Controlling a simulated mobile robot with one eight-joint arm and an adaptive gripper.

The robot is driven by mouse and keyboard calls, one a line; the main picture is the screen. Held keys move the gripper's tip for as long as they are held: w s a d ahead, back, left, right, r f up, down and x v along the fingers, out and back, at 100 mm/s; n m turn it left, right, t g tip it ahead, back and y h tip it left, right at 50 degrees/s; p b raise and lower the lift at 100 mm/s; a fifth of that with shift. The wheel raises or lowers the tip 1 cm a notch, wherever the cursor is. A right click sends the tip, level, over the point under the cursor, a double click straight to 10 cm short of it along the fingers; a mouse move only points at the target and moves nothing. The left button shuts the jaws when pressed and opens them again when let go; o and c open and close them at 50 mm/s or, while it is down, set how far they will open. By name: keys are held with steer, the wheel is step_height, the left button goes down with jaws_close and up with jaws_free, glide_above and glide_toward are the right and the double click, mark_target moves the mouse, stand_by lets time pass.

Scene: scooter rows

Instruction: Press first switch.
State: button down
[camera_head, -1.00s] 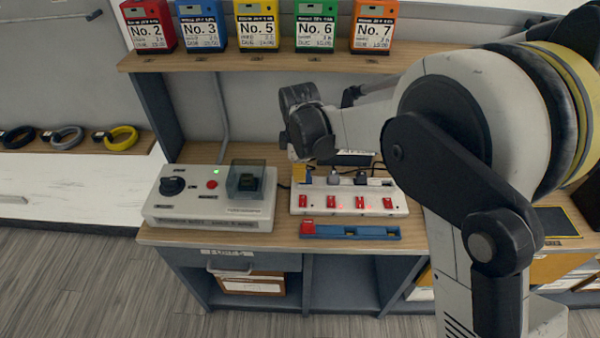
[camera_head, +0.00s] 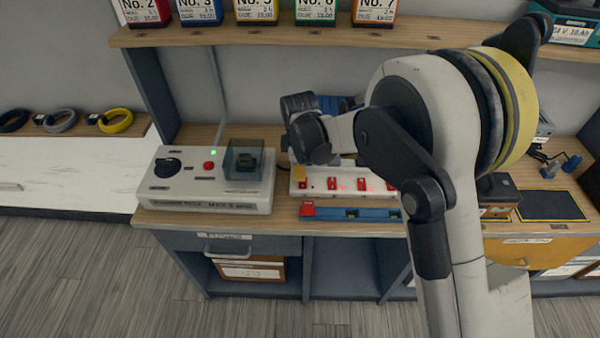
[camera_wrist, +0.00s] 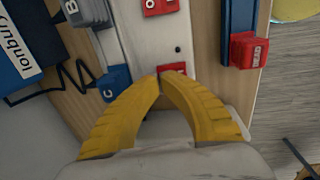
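The white power strip (camera_head: 347,188) lies on the bench with a row of red switches. The leftmost red switch (camera_head: 303,184) is at the strip's left end, beside my gripper (camera_head: 298,172). In the wrist view, my gripper's yellow fingers (camera_wrist: 162,77) have their tips together, with nothing seen between them. The tips are at the near edge of a red switch (camera_wrist: 173,68), partly covering it. I cannot tell whether they touch or press it. Another red switch (camera_wrist: 160,5) lies farther up the strip. My wrist hides part of the strip's back.
A white control box (camera_head: 207,193) with a black knob, red button and clear cover stands left of the strip. A blue rail (camera_head: 360,214) with a red end block (camera_head: 307,208) lies in front. A blue plug (camera_wrist: 115,83) sits beside my fingers. A shelf (camera_head: 300,38) hangs above.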

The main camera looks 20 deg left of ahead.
steer(key=shift+w+f, duration=0.15)
steer(key=shift+f, duration=0.4)
steer(key=shift+r, duration=0.2)
steer(key=shift+r+p, duration=0.35)
steer(key=shift+r, duration=0.4)
steer(key=shift+r, duration=0.35)
step_height(320, 180, up, 13)
steer(key=w+p, duration=0.1)
steer(key=p, duration=0.4)
steer(key=shift+w+a+p, duration=0.25)
steer(key=shift+w+p, duration=0.05)
steer(key=shift+d+r, duration=0.1)
steer(key=shift+r, duration=0.05)
